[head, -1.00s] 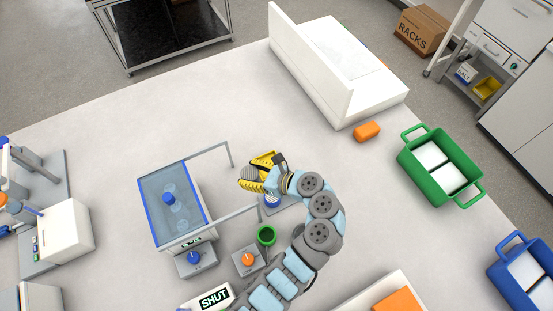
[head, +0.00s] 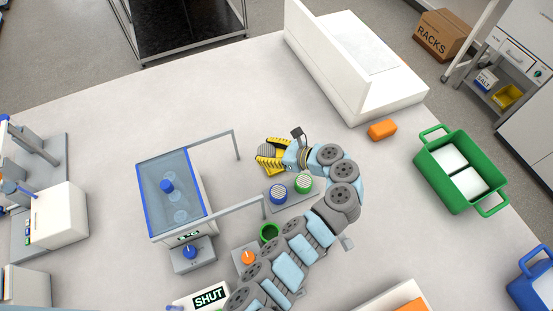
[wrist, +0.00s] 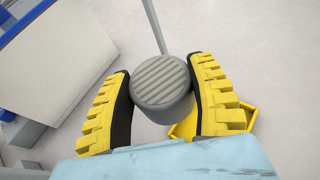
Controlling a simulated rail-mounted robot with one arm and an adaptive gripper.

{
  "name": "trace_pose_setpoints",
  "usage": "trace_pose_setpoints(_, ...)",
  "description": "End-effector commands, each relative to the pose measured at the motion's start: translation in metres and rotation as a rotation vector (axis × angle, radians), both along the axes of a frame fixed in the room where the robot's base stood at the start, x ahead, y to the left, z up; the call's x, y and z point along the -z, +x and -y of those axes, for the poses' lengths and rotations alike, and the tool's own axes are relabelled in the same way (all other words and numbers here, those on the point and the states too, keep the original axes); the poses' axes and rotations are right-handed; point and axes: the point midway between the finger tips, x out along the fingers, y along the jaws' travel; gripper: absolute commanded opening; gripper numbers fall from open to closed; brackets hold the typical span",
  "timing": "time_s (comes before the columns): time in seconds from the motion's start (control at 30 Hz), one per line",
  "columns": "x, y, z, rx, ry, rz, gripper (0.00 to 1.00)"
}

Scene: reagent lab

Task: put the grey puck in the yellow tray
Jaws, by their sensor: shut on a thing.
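The grey puck (wrist: 161,82), round with a ridged top, is between the two yellow fingers of my gripper (wrist: 162,70) in the wrist view. My gripper is shut on it. In the head view the puck (head: 266,150) is at the fingertips, to the right of the blue-rimmed tank. A yellow tray (wrist: 183,131) shows in part behind the puck and right finger in the wrist view. Its rest is hidden by my gripper. In the head view I cannot separate the tray from the yellow fingers. I cannot tell the puck's height above the bench.
A tank (head: 150,200) with a grey frame (head: 238,146) stands to the left. An orange block (head: 382,130) and green crate (head: 430,152) are right.

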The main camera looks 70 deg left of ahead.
Motion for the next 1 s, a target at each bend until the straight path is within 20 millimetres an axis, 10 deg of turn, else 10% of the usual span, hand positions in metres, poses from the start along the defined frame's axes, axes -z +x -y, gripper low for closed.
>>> trace_pose_setpoints(1.0, 0.055, 0.039, -0.024, -0.001, 0.001, 0.0, 0.21)
